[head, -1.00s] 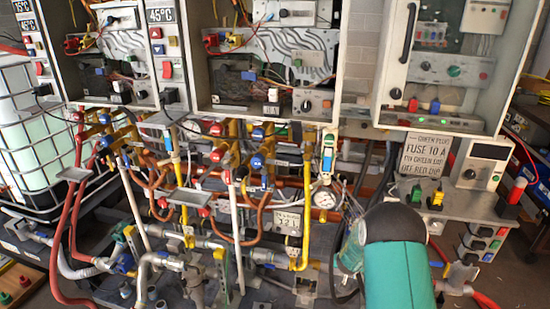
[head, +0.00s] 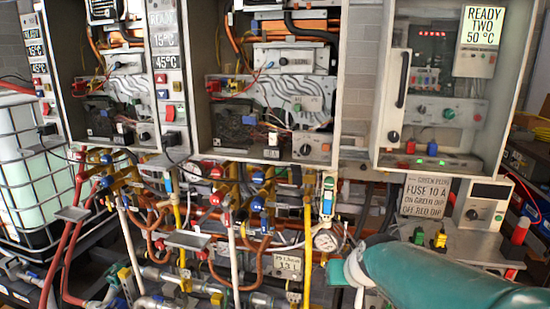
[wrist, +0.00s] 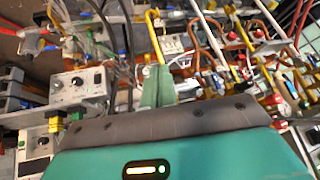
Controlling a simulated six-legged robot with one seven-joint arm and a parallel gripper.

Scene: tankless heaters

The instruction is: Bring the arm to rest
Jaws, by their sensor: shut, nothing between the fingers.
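My teal arm reaches in from the lower right in the head view. In the wrist view my gripper (wrist: 158,88) shows as two green fingers pressed together, shut and empty. The fingers appear against the pipework, and I cannot tell how far they are from it. The dark wrist edge and teal housing fill the lower part of that view.
Open heater cabinets (head: 258,100) and a right-hand cabinet (head: 440,120) stand ahead. Coloured pipes, valves and a pressure gauge (head: 325,241) hang below. A white control box (head: 482,205) is at right, near a sign (head: 425,195). A caged white tank (head: 45,180) stands left.

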